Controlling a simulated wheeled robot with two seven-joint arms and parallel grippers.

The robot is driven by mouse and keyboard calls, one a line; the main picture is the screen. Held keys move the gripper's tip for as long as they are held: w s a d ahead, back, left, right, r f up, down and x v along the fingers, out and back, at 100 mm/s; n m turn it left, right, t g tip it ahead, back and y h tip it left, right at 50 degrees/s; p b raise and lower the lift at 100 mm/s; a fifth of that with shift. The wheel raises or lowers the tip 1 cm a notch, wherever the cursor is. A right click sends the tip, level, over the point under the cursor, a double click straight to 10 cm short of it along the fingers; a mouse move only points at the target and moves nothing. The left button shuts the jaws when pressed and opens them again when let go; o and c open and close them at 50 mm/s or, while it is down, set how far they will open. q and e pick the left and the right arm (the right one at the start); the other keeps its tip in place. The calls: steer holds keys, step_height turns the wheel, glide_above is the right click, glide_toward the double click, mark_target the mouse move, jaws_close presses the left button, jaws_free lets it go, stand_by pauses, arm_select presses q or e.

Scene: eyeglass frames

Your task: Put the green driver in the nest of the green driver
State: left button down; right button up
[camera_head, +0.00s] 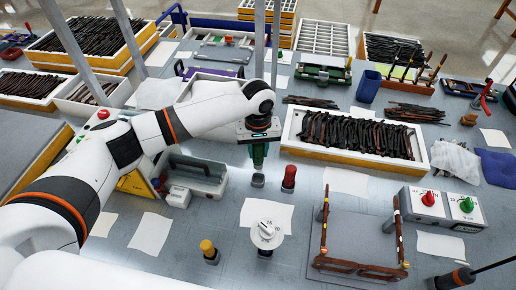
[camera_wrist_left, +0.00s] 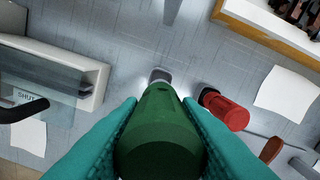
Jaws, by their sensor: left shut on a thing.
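My left gripper (camera_head: 258,150) is shut on the green driver (camera_head: 258,157), which hangs upright below it. In the left wrist view the green driver (camera_wrist_left: 160,135) fills the space between two teal fingers. A small grey nest (camera_head: 258,180) stands on the table directly under the driver. It also shows in the left wrist view (camera_wrist_left: 160,76), partly hidden behind the driver's handle. I cannot tell whether the driver's lower end is inside the nest or just above it.
The red driver (camera_head: 289,178) stands close to the right, and the yellow one (camera_head: 208,250) stands nearer the front. A grey open case (camera_head: 200,172) lies to the left. A tray of dark frames (camera_head: 355,140) is at the right. A white dial timer (camera_head: 266,233) stands in front.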

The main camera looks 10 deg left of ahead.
mark_target(258, 165)
arm_select(q)
steer(key=shift+w, duration=0.1)
steer(key=shift+r+p, duration=0.2)
steer(key=shift+p, duration=0.45)
steer(key=shift+f+b, duration=0.65)
steer(key=shift+f, duration=1.75)
steer(key=shift+f+b, duration=0.55)
steer(key=shift+f, duration=1.2)
steer(key=shift+f, duration=0.55)
steer(key=c, duration=1)
jaws_free()
